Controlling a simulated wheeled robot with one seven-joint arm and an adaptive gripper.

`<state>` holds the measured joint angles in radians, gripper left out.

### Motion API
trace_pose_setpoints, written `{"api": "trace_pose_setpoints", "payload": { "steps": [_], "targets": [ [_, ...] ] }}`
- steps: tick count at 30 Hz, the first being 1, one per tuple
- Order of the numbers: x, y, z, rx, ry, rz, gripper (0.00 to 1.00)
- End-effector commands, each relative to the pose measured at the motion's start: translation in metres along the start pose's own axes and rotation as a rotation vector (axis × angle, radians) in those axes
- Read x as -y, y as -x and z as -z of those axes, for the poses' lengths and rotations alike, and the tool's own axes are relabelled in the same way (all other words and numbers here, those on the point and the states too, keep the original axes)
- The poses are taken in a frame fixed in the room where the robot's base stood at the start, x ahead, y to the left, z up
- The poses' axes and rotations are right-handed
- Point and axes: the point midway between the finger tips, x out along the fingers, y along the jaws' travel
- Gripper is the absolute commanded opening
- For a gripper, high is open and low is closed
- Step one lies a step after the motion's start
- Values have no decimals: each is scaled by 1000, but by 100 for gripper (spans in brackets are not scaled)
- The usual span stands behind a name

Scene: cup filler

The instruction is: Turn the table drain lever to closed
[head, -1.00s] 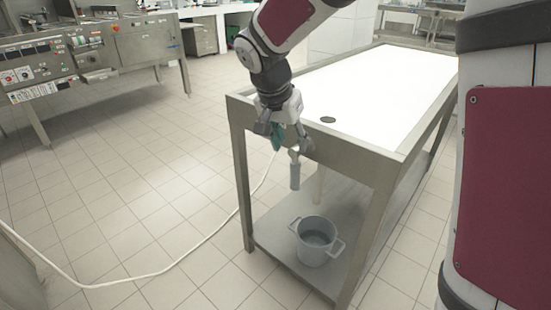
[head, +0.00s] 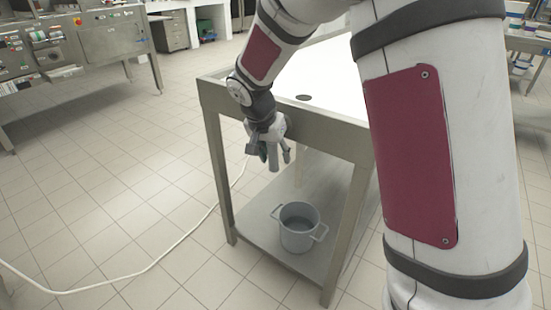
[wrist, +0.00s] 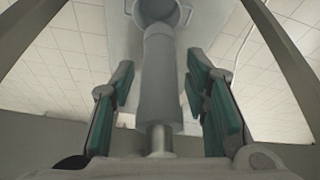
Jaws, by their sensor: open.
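The table drain lever is a grey cylindrical handle (wrist: 160,85) on a short shiny metal stem. In the wrist view it lies lengthwise between the two fingers, with a visible gap on both sides. In the head view the lever (head: 273,158) hangs at the table's near end, partly hidden by my gripper (head: 268,152). My gripper (wrist: 160,90) is open around the lever, its teal finger pads to the left and right of it. The drain hole (head: 303,98) is a dark round spot in the white table top.
A grey two-handled pot (head: 298,228) stands on the table's lower shelf (head: 250,230), below the lever. Table legs (head: 222,180) flank it. A white hose (head: 150,268) runs over the tiled floor. A steel machine (head: 75,45) stands at the back left.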

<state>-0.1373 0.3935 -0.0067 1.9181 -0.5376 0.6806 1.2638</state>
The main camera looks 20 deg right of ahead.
Motion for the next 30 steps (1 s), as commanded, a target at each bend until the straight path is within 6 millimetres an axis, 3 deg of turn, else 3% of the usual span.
{"api": "trace_pose_setpoints", "payload": {
  "steps": [12,17,18,30],
  "targets": [
    [0,-7,0,0,0,0,40],
    [0,-7,0,0,0,0,3],
    [0,-7,0,0,0,0,0],
    [-9,-6,-2,6,15,-30,0]
  ]
}}
